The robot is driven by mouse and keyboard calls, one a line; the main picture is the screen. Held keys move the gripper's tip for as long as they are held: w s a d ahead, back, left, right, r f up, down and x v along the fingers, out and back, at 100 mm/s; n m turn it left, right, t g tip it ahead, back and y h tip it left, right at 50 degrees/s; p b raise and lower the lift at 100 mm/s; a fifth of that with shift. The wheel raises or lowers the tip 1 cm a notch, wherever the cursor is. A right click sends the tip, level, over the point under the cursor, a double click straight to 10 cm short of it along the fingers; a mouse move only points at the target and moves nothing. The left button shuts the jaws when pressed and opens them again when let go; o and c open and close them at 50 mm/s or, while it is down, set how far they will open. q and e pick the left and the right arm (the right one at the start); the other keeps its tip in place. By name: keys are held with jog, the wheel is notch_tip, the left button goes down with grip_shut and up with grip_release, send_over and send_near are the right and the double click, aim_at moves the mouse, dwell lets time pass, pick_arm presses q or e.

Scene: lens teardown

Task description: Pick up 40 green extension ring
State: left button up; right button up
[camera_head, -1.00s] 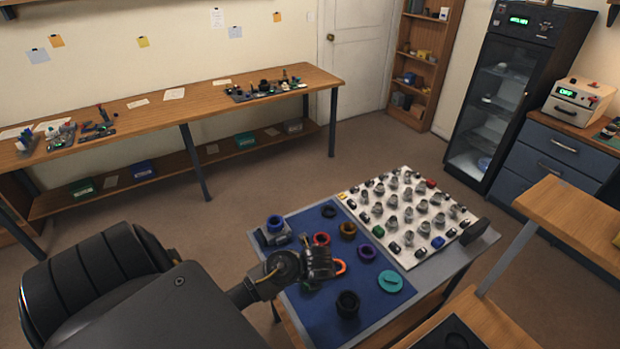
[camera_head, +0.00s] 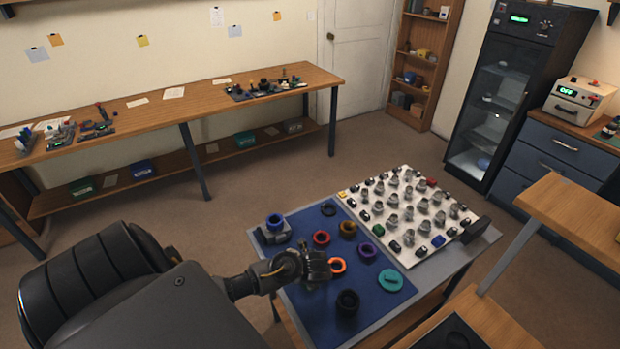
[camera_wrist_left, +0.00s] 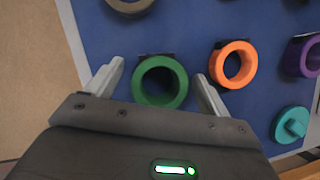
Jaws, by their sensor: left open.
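The green extension ring (camera_wrist_left: 159,81) lies on the blue mat (camera_head: 310,315) in the left wrist view. In the head view my left arm and gripper hide it. My left gripper (camera_wrist_left: 160,70) is open, with one finger to each side of the green ring. The ring sits between the fingers with a gap on either side, and I cannot tell the exact height of the fingertips above the mat. In the head view my left gripper (camera_head: 322,268) is over the mat, beside the orange ring (camera_head: 337,265). My right gripper is not in view.
The orange ring (camera_wrist_left: 233,64) is close to the right finger. Purple (camera_head: 367,251), red (camera_head: 321,238), brown (camera_head: 347,228) and black (camera_head: 347,302) rings and a teal disc (camera_head: 390,281) also lie on the mat. A white board (camera_head: 392,185) with many small parts adjoins it.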

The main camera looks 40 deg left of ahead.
pick_arm(q)
jog(key=c, duration=1.1)
jog(key=shift+r, duration=0.15)
jog(key=shift+c, duration=0.2)
jog(key=shift+r, duration=0.25)
notch_tip(320, 180, up, 2)
jog(key=shift+r, duration=0.15)
jog(key=s+d+r, duration=0.2)
jog(key=s+r, duration=0.3)
jog(key=s, duration=0.1)
jog(key=s+d+r+p, duration=0.1)
jog(key=s+d+r, duration=0.2)
jog(key=s+r, duration=0.2)
jog(key=shift+s+d, duration=0.25)
jog(key=shift+s, duration=0.75)
